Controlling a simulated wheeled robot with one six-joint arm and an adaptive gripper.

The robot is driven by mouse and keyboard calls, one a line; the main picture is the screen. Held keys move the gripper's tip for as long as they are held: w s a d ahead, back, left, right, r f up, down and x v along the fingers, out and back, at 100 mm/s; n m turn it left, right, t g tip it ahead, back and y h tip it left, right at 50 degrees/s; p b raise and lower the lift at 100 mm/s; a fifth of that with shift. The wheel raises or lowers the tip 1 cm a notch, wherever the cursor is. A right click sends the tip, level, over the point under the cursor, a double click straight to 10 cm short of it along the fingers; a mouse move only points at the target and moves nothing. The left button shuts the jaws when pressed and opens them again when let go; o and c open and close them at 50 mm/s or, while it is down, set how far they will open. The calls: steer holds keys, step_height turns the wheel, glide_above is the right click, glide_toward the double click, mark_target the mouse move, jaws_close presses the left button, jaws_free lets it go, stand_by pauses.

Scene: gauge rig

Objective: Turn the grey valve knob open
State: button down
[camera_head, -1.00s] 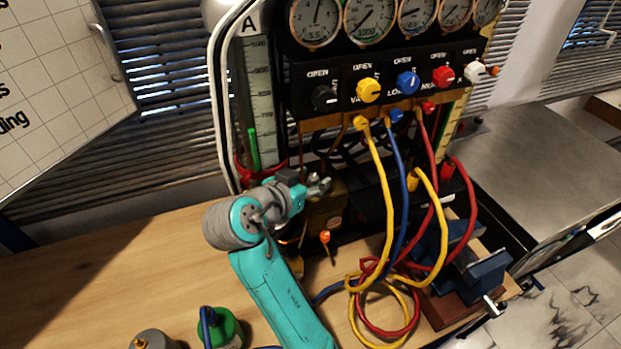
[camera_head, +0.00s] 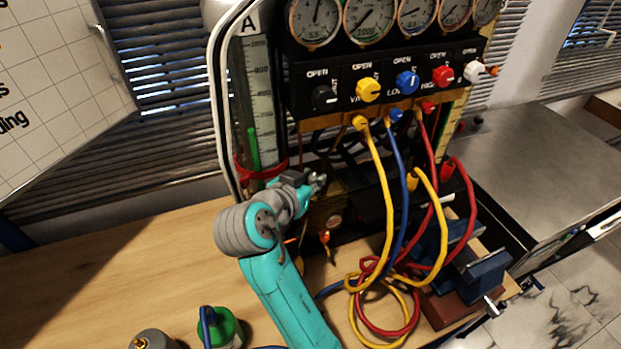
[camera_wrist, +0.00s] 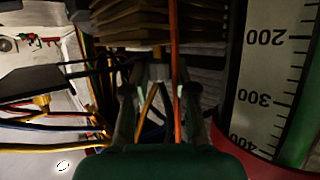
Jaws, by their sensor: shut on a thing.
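A very dark grey knob (camera_head: 324,97) sits at the left end of the black valve panel, under an OPEN label. The yellow (camera_head: 369,90), blue (camera_head: 407,83), red (camera_head: 443,76) and white (camera_head: 477,71) knobs follow to its right. My gripper (camera_head: 318,181) is well below the dark knob in the head view, beside the lower part of the rig. In the wrist view my gripper (camera_wrist: 159,78) has its fingers closed in on a small pale grey thing between the tips. What this thing is cannot be told, and its far side is hidden.
A graduated cylinder (camera_head: 258,90) with a red band stands left of the panel, close beside my gripper in the wrist view (camera_wrist: 270,70). Yellow, blue and red hoses (camera_head: 380,200) hang right of my gripper. A blue vise (camera_head: 470,270) stands at right. The left bench top (camera_head: 110,260) is mostly clear.

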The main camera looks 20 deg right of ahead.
steer(key=n+t+y, duration=0.2)
steer(key=n+y, duration=0.1)
steer(key=n+t+y, duration=0.1)
steer(key=shift+s+d+n, duration=0.2)
steer(key=shift+d+n, duration=0.1)
steer(key=shift+n, duration=0.1)
steer(key=shift+r+n+t+y, duration=0.1)
steer(key=shift+n+t+y, duration=0.6)
steer(key=shift+n+y, duration=0.9)
steer(key=shift+y, duration=0.5)
steer(key=c, duration=0.9)
jaws_free()
step_height(320, 180, up, 10)
steer(key=shift+f, duration=0.1)
